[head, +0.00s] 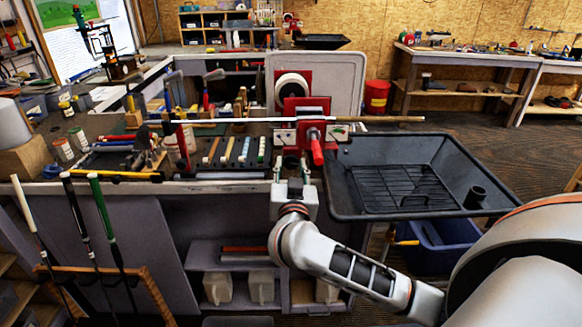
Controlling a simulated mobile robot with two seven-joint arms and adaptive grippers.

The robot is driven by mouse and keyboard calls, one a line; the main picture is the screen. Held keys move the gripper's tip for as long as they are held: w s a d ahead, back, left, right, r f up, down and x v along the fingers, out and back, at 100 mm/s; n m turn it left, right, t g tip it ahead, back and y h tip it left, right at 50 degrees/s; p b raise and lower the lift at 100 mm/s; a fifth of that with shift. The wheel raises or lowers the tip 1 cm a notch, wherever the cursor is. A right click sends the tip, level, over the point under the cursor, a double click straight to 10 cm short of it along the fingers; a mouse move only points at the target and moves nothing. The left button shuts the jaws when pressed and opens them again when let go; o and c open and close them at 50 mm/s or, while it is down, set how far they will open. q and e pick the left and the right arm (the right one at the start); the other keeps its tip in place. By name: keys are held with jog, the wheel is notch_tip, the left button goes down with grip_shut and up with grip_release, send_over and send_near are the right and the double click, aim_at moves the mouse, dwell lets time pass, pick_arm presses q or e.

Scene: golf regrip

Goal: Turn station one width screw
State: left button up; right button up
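A red vise (305,108) stands at the bench's front edge, with a club shaft (250,120) lying level through it. A red-handled screw (317,150) sticks out of the vise's front, tilted down towards me. I take it for the width screw; no label is readable. My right gripper (291,172) points up at the bench edge, below and left of the red handle. Its fingers look apart, with nothing seen between them. It looks apart from the handle, though depth is hard to judge. My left gripper is not in view.
A black tray (425,150) with a wire rack lies right of the vise, close to my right arm. Pens and small tools (235,150) lie left of it. Clubs (104,215) lean at the front left. A red bucket (376,98) stands behind.

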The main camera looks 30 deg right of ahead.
jog(key=shift+o, duration=0.4)
jog(key=v, duration=1.2)
